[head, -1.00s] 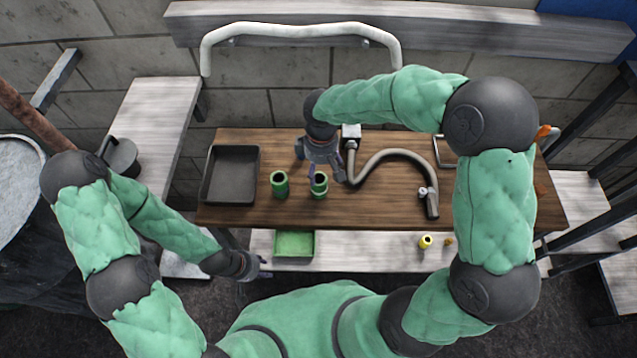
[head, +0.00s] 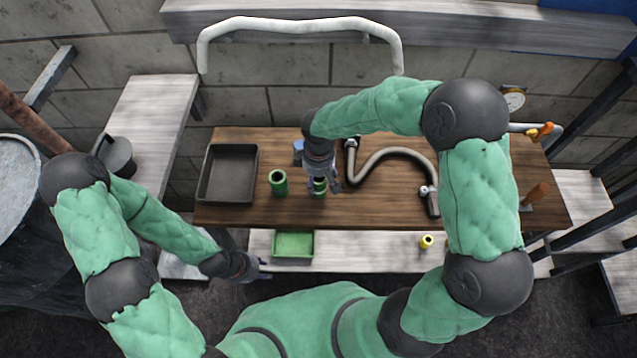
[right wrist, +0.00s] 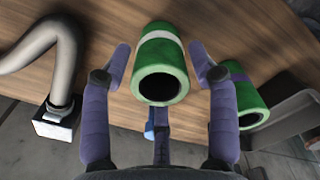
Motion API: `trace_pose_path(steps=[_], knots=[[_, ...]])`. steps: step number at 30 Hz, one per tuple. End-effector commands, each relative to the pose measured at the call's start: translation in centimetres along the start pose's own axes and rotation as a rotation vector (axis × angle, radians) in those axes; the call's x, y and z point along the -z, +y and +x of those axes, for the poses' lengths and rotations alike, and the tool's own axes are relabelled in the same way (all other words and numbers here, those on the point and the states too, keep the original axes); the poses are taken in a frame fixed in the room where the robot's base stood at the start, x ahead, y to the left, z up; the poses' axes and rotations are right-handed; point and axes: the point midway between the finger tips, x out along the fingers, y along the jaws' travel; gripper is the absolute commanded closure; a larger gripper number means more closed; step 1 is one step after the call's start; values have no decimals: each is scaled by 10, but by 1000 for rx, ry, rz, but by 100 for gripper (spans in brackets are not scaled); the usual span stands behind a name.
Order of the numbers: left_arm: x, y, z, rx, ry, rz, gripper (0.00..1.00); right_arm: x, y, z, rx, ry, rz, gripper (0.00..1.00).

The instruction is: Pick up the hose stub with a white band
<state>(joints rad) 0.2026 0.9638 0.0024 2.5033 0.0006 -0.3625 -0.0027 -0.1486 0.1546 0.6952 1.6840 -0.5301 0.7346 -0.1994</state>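The green hose stub with a white band (right wrist: 160,62) stands between the spread fingers of my right gripper (right wrist: 160,65) in the right wrist view, with a gap visible on each side. In the head view this stub (head: 320,187) is partly hidden by my right gripper (head: 320,178), which is open over it. A second green stub with a dark purple band (right wrist: 245,95) is beside it; it stands to the left in the head view (head: 279,182). My left gripper (head: 250,268) is low at the left, off the tabletop; its fingers are too small to read.
A dark empty tray (head: 228,200) lies on the left of the wooden table. A blue object (head: 298,147) stands behind the stubs. A curved grey hose (head: 395,153) lies to the right. A green tray (head: 293,250) and a yellow piece (head: 426,241) are on the lower shelf.

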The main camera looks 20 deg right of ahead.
Motion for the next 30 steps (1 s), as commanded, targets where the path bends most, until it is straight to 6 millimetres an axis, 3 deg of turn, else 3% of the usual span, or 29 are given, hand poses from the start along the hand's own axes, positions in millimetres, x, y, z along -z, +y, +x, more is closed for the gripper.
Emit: trace_pose_path(steps=[1, 4, 17, 25, 30], knots=[[0, 0, 0, 0, 0, 0, 60, 0, 0, 0, 0, 0, 0, 64], [0, 0, 0, 0, 0, 0, 60, 0, 0, 0, 0, 0, 0, 92], [0, 0, -1, 0, 0, 0, 60, 0, 0, -4, 0, 1, 0, 93], [0, 3, -8, 0, 0, 0, 60, 1, 1, -35, -3, 4, 0, 93], [0, 5, -15, 0, 0, 0, 60, -11, -21, -64, -3, 4, -3, 93]])
